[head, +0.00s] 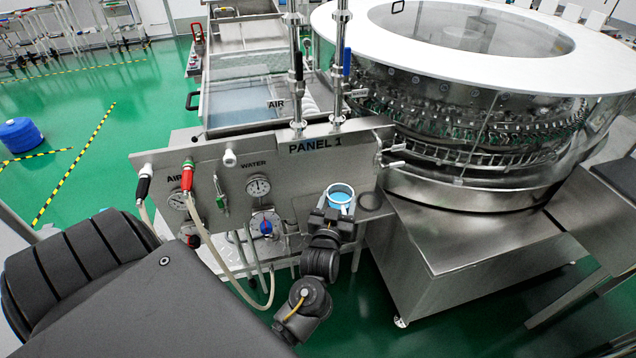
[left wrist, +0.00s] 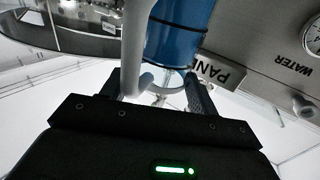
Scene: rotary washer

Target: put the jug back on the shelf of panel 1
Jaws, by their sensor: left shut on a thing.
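The blue jug (head: 341,189) with a pale rim is in front of the lower right part of panel 1 (head: 309,165), its open top facing the head camera. My left gripper (head: 333,212) is shut on the jug at its near side. In the left wrist view, which is upside down, the jug's blue body (left wrist: 178,35) and pale grey handle (left wrist: 136,40) show beside and between the fingers (left wrist: 165,90). The shelf is hard to make out behind the jug, and I cannot tell whether the jug's base touches anything. My right gripper is not in view.
Hoses (head: 232,266) hang from the panel at left, near a blue-knobbed valve (head: 266,227). The large round washer (head: 450,150) and its steel base (head: 470,245) stand at right.

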